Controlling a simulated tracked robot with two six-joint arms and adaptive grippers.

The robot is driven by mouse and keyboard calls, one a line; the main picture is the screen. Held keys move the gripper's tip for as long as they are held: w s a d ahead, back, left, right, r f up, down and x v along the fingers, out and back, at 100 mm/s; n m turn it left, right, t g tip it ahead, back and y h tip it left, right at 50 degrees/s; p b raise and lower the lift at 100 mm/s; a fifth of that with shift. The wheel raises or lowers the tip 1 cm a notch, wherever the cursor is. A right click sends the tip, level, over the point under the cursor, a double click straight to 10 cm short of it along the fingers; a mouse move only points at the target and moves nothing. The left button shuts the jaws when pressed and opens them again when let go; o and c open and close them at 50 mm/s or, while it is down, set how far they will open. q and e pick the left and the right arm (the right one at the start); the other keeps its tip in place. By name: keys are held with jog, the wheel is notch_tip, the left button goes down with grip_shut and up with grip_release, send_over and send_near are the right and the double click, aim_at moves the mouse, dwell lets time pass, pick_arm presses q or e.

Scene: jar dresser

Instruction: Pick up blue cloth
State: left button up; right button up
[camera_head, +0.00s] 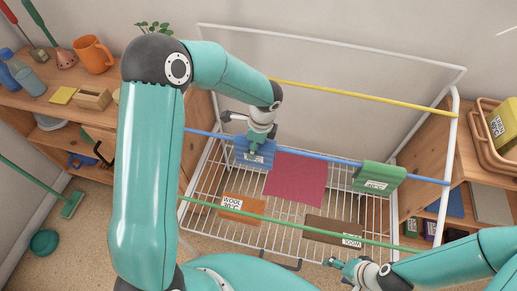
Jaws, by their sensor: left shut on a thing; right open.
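The blue cloth (243,158) with a white label is at the blue bar (318,156) of the white drying rack, left of the middle. My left gripper (257,148) reaches down from above and is shut on the blue cloth, covering part of it. I cannot tell whether the cloth still touches the bar. My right gripper (342,268) is open and empty at the rack's front edge, well apart from the cloth.
A green cloth (379,177) hangs over the blue bar at right. A red cloth (296,178), an orange cloth (241,208) and a brown cloth (334,229) are at the rack (190,217). A yellow bar (360,97) and green bar (300,224) cross it. Shelves flank both sides.

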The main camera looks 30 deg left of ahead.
pick_arm(q)
jog(key=shift+r, duration=0.2)
notch_tip(320, 180, up, 20)
jog(key=shift+f, duration=0.15)
dwell(0.4)
jog(key=o, duration=0.6)
jog(key=shift+c, duration=1.5)
jog(key=shift+f, duration=0.1)
jog(key=shift+c, duration=0.2)
